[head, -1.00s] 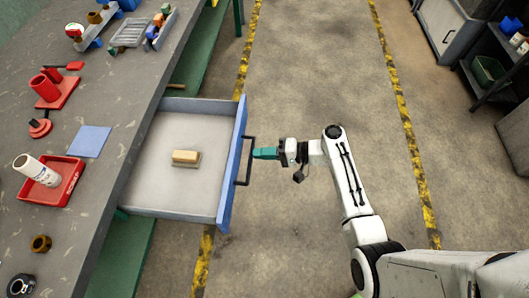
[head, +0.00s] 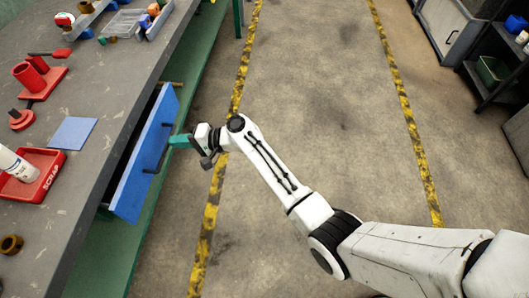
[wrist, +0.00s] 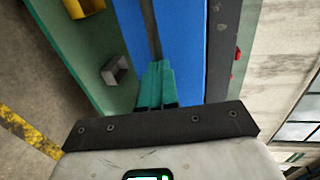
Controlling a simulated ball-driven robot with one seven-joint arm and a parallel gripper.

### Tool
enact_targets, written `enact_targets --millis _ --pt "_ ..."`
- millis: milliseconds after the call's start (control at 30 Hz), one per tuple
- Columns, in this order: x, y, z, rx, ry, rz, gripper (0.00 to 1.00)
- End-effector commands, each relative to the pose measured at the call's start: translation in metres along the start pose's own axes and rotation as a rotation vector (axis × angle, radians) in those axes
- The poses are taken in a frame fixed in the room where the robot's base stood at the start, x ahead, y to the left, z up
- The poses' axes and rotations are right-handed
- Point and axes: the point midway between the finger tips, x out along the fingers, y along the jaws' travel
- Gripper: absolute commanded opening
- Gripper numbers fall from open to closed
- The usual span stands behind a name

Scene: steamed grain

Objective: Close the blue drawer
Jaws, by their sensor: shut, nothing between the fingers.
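The blue drawer (head: 144,150) sits under the grey workbench on the left in the head view. A dark bar handle (head: 160,150) runs along the front. My gripper (head: 178,141), with teal fingers, is shut and empty, its tips at the handle and drawer front. In the wrist view the shut fingers (wrist: 156,85) point at the blue front (wrist: 186,40), over the dark handle (wrist: 150,25). Whether they touch the front or only the handle I cannot tell.
The workbench (head: 95,100) carries a red scrap tray (head: 38,188), a blue square (head: 72,132) and red fixtures (head: 38,85). A green lower shelf (head: 195,75) runs beneath it. The floor (head: 310,90) right of my arm is clear.

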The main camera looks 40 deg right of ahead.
Motion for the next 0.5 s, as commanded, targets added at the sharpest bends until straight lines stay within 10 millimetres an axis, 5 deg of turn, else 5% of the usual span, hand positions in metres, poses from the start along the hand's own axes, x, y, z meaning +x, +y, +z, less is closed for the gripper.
enact_targets --millis 200,500 --pt "0.036 -0.004 0.000 -0.001 -0.001 -0.001 0.00" --pt "0.054 -0.011 -0.001 0.000 0.001 -0.001 0.00"
